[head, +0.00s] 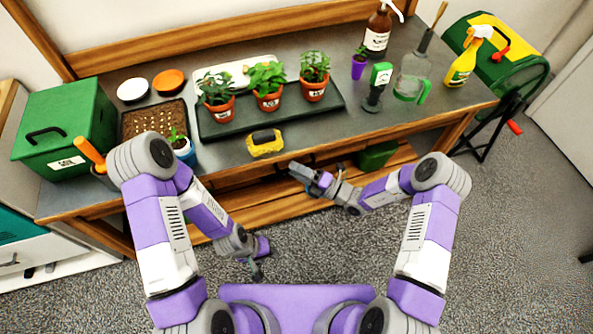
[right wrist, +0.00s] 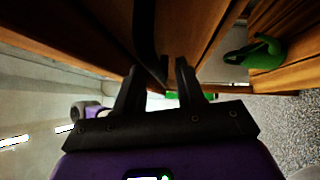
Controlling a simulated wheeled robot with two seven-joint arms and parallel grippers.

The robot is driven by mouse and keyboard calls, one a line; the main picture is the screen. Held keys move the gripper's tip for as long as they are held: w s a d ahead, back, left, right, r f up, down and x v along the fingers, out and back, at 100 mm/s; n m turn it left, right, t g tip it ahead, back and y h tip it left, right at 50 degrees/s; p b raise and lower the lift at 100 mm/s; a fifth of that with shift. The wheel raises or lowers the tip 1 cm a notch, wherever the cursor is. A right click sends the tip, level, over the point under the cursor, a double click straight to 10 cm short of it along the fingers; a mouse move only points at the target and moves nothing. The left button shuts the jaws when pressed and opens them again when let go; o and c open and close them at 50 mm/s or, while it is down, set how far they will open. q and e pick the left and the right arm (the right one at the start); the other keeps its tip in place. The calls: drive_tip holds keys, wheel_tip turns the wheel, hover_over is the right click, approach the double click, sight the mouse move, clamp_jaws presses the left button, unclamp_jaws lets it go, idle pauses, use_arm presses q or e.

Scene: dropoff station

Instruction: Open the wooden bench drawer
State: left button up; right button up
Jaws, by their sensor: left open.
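The wooden bench (head: 225,178) runs across the head view under a grey top. In the right wrist view a brown wooden front (right wrist: 186,30) fills the upper part, with a dark curved handle (right wrist: 148,40) on it. My right gripper (head: 300,172) is just below the bench's front edge. Its two fingers (right wrist: 158,78) are apart, with the handle's end between them; I cannot tell whether they touch it. The drawer's outline is hidden in the head view. My left gripper (head: 258,268) is open and empty, low over the floor in front of the bench.
Carpet in front is clear.

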drive_tip(key=shift+w+a, duration=0.1)
drive_tip(key=shift+a, duration=0.05)
drive_tip(key=shift+c, duration=0.5)
clamp_jaws()
use_arm(q)
drive_tip(key=shift+s, duration=0.1)
